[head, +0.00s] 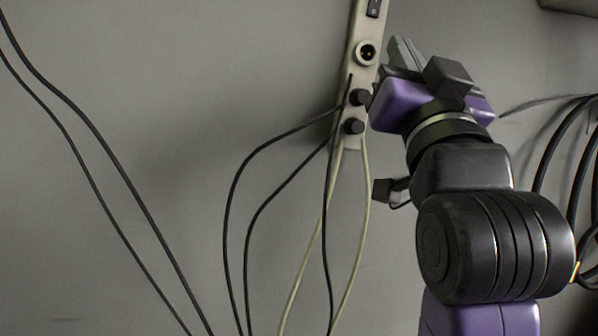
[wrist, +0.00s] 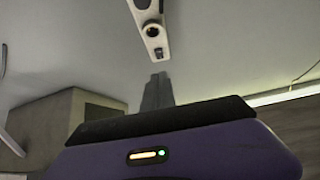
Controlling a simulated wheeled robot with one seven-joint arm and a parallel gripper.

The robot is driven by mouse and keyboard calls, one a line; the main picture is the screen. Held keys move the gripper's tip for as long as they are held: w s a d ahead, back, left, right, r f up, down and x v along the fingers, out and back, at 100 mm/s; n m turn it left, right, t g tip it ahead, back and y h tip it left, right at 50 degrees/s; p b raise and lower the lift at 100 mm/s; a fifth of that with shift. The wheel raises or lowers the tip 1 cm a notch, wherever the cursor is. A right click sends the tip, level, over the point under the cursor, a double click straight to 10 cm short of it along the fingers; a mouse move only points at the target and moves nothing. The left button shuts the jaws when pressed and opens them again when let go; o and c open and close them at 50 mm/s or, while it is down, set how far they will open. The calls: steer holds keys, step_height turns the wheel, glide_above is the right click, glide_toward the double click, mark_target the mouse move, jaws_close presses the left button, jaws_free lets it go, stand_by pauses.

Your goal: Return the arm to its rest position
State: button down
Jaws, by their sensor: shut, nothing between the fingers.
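My purple and black arm rises on the right of the head view, bent toward the wall. My gripper (head: 404,54) is up beside the right edge of a beige socket strip, and I cannot tell if it touches the strip. In the wrist view my gripper's fingers (wrist: 157,90) are together with nothing between them, pointing toward the strip (wrist: 150,22).
The beige strip (head: 350,85) on the grey wall has a switch, a round socket and black plugs (head: 355,126). Cables hang below it and at the far left. Looped black cables (head: 575,185) lie right of my arm. A boxy block (wrist: 60,125) shows in the wrist view.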

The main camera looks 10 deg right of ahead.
steer(key=s+f+n+g+y, duration=0.15)
steer(key=s+f, duration=0.25)
steer(key=f, duration=0.9)
steer(key=s+a+f+n+y, duration=0.1)
steer(key=s+f+n+y, duration=0.15)
steer(key=f, duration=0.95)
steer(key=s+f+n+g+y, duration=0.1)
steer(key=s+f, duration=0.4)
steer(key=f, duration=0.8)
steer(key=s+d+f+g, duration=0.1)
steer(key=s+f+g, duration=0.3)
steer(key=s+f, duration=0.7)
steer(key=s+d+f+m+g+h, duration=0.1)
steer(key=s+f+g, duration=0.3)
steer(key=s+f, duration=0.7)
steer(key=s, duration=0.4)
steer(key=shift+d+g+b, duration=0.3)
steer(key=shift+g+b, duration=0.05)
steer(key=shift+b, duration=0.05)
